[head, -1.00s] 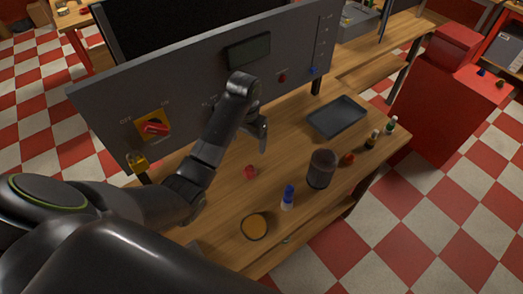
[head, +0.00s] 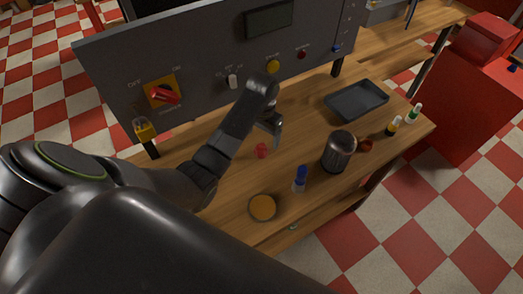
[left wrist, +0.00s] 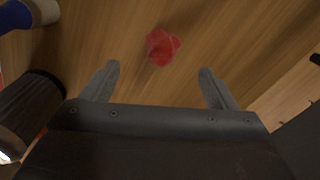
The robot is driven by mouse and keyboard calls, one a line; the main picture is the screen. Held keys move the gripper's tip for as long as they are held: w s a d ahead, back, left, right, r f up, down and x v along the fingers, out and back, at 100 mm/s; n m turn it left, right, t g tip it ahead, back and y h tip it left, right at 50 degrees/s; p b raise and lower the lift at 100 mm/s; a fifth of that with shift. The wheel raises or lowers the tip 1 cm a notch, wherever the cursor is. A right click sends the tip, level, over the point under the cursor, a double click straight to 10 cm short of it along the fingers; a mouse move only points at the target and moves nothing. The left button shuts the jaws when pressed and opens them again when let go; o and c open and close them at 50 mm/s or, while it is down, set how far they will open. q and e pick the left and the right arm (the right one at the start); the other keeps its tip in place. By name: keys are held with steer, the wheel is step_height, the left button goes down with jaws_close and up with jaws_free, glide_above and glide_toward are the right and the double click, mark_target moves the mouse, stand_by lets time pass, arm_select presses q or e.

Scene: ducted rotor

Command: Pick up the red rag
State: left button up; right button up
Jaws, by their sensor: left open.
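The red rag (head: 262,151) is a small crumpled red piece lying on the wooden table. In the left wrist view the rag (left wrist: 163,46) lies ahead of the fingertips, between their lines and a little left of centre. My left gripper (head: 274,128) is above the table, just behind and to the right of the rag in the head view. Its two fingers (left wrist: 158,75) are apart with nothing between them, and they do not touch the rag. My right gripper is not in view.
A dark cylindrical can (head: 338,152), a blue-capped bottle (head: 300,179) and a round orange-topped item (head: 262,207) stand near the rag. A grey tray (head: 356,101) lies at the right. A grey control panel (head: 215,70) rises along the table's back.

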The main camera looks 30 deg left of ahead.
mark_target(261, 145)
arm_select(q)
steer(key=shift+f, duration=0.85)
steer(key=shift+f+p, duration=0.35)
step_height(261, 145, down, 3)
steer(key=shift+s+a+f+p, duration=0.1)
steer(key=shift+s+a+p, duration=0.05)
steer(key=shift+p, duration=0.25)
steer(key=shift+f, duration=0.55)
steer(key=c, duration=1.1)
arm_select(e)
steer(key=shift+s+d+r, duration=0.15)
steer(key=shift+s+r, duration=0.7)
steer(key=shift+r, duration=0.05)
arm_select(q)
steer(key=shift+r, duration=0.1)
